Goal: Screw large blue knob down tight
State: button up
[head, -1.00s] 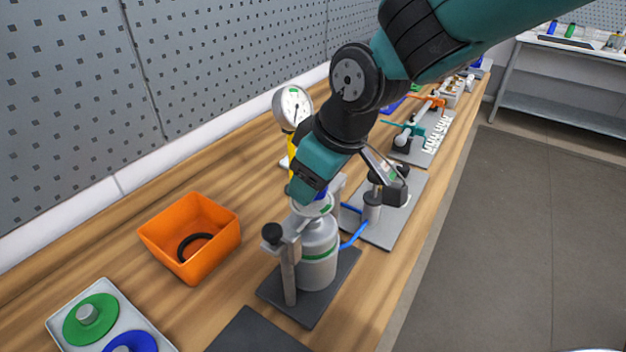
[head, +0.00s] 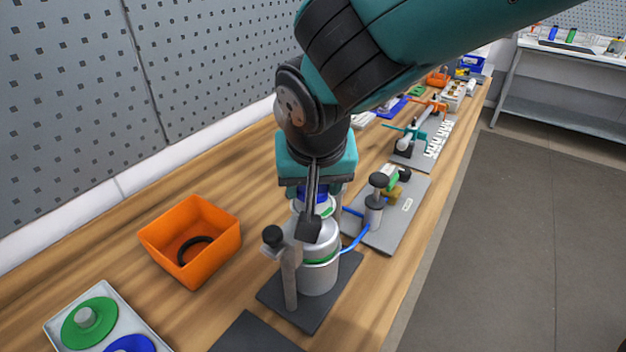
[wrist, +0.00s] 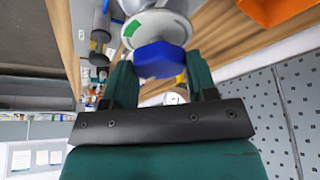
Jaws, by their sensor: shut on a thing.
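The large blue knob (wrist: 158,60) sits on top of the silver vessel (head: 319,275), on its white collar with a green mark (wrist: 155,28). In the wrist view my gripper (wrist: 160,72) has one teal finger on each side of the knob and is shut on it. In the head view my gripper (head: 316,196) points down at the vessel top, and only a little blue shows below the wrist. The vessel stands upright on a dark base plate (head: 341,291). My wrist hides most of the knob there, so I cannot tell how tight it is.
A post with a black knob (head: 272,237) stands close at the vessel's left. A blue hose (head: 356,241) runs right to a grey plate with fittings (head: 405,222). An orange bin (head: 190,240) with a black ring and a tray of discs (head: 62,330) lie left.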

jog(key=shift+w+a+r+m+h, duration=0.1)
jog(key=shift+m+h, duration=0.15)
jog(key=shift+m, duration=0.35)
jog(key=shift+r+m+h, duration=0.1)
jog(key=shift+m+h, duration=0.15)
jog(key=shift+m, duration=0.35)
jog(key=o, duration=0.9)
jog(key=shift+f, duration=0.1)
jog(key=v, duration=1.7)
